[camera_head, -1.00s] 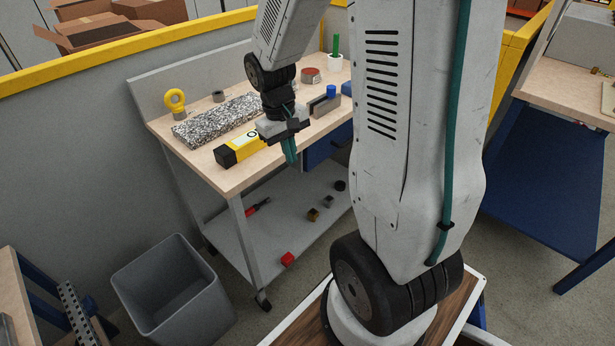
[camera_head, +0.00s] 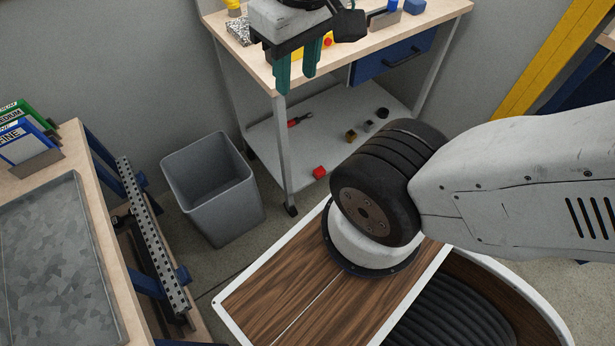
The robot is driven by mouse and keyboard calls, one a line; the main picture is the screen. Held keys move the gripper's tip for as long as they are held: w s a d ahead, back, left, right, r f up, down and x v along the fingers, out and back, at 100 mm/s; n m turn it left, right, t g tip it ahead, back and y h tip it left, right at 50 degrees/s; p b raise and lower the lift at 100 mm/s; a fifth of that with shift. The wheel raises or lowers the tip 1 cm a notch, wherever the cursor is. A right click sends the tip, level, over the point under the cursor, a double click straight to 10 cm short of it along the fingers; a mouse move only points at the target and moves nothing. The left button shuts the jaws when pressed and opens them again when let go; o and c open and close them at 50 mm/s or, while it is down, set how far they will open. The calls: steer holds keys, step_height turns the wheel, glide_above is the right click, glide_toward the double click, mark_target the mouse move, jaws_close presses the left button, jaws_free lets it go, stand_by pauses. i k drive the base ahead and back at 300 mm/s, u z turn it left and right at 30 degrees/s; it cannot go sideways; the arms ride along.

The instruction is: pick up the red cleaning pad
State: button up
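A small red block (camera_head: 319,172), the only plain red pad-like thing in view, lies at the front edge of the grey lower shelf (camera_head: 268,150) of the workbench. I cannot tell its material. My gripper (camera_head: 296,84) hangs at the top of the picture in front of the workbench's front-left corner, above and apart from the red block. Its two teal fingers point down with a gap between them, and nothing shows in the gap. My gripper hides part of the worktop and a yellow item with a red button (camera_head: 328,41).
A red-and-black tool (camera_head: 300,120) and several small blocks lie further back on the shelf. A grey bin (camera_head: 212,190) stands left of the workbench. A table with a metal tray (camera_head: 58,265) is at the left. A blue drawer (camera_head: 392,57) hangs under the worktop.

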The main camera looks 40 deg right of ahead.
mark_target(318, 173)
steer(key=u, duration=0.05)
steer(key=k, duration=0.9)
steer(key=z, duration=1.6)
steer(key=i, duration=0.5)
steer(key=z, duration=0.05)
